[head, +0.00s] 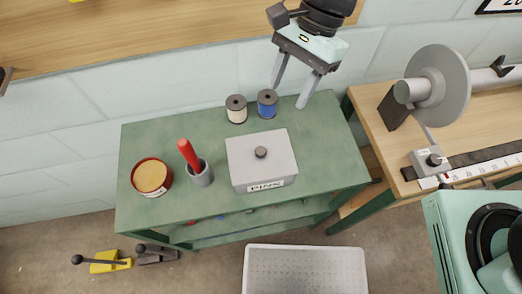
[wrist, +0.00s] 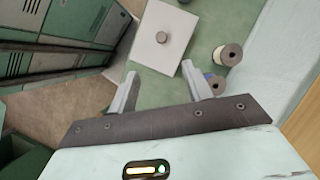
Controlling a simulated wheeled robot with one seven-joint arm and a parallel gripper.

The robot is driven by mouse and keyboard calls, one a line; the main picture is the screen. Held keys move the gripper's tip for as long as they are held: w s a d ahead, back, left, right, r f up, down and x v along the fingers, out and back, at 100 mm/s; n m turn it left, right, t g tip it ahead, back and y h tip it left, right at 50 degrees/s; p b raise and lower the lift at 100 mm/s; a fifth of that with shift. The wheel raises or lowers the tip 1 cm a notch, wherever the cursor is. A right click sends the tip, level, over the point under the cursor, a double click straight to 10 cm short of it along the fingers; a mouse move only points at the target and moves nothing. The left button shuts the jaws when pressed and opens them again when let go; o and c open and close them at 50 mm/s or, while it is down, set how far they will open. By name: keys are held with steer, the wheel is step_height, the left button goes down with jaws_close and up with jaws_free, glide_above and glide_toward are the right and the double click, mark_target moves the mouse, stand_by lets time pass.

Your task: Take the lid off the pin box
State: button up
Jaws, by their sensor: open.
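The pin box (head: 263,181) is a light grey box with a PINS label on its front, standing on the green table. Its flat grey lid (head: 258,151) is on it, with a dark round knob (head: 261,152) in the middle. In the wrist view the lid (wrist: 158,50) lies beyond the fingertips, with its knob (wrist: 162,37) in plain sight. My gripper (head: 289,92) is open and empty above the table's back edge, up and to the right of the box. In the wrist view my gripper's fingers (wrist: 160,88) are spread apart and touch nothing.
A cream spool (head: 236,109) and a blue spool (head: 267,104) stand behind the box, close to my fingers. A grey cup with a red-handled tool (head: 190,158) and a red tin (head: 152,177) stand left of it. The green tabletop (head: 335,150) is clear at right.

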steer(key=p, duration=0.1)
glide_above(261, 150)
steer(key=w+d, duration=0.2)
step_height(261, 150, down, 10)
steer(key=shift+d+f, duration=0.1)
steer(key=p+x, duration=0.1)
steer(key=x, duration=0.1)
steer(key=p+x, duration=0.1)
steer(key=x, duration=0.1)
steer(key=shift+s+a, duration=0.1)
steer(key=shift+a, duration=0.1)
steer(key=shift+s+a+f, duration=0.1)
steer(key=shift+a+f, duration=0.05)
steer(key=shift+f, duration=0.35)
jaws_close()
